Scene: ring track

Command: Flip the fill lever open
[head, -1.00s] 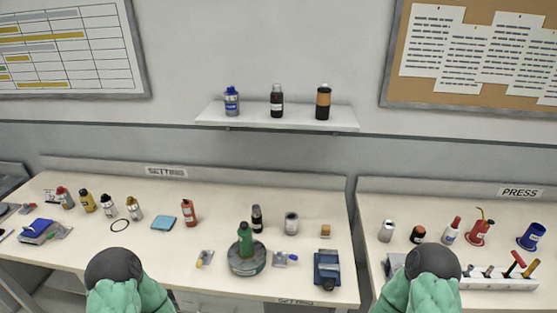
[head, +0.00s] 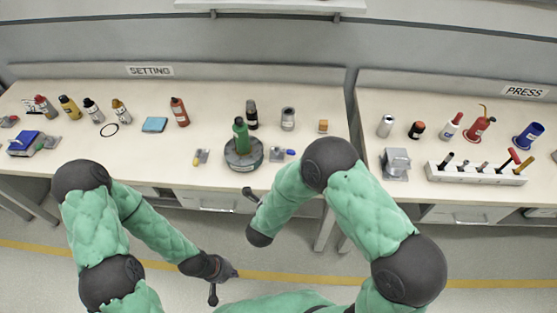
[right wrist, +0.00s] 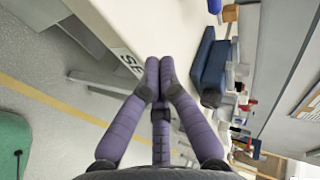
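Two small levers on metal plates flank a green bottle (head: 240,133) on the round grey stand (head: 243,160) at the setting table. The left one has a yellow handle (head: 197,160), the right one a blue handle (head: 290,152). I cannot tell from any marking which is the fill lever. My right gripper (right wrist: 160,62) is shut and empty, by the table's front edge in the right wrist view. My left gripper (head: 222,286) hangs over the floor, apart from the table; its finger opening is unclear.
A blue device (right wrist: 209,68) stands near the setting table's front edge; my right arm hides it in the head view. Several bottles stand at the back left. The press table (head: 400,205) holds a tool rack (head: 475,174). Floor in front is free.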

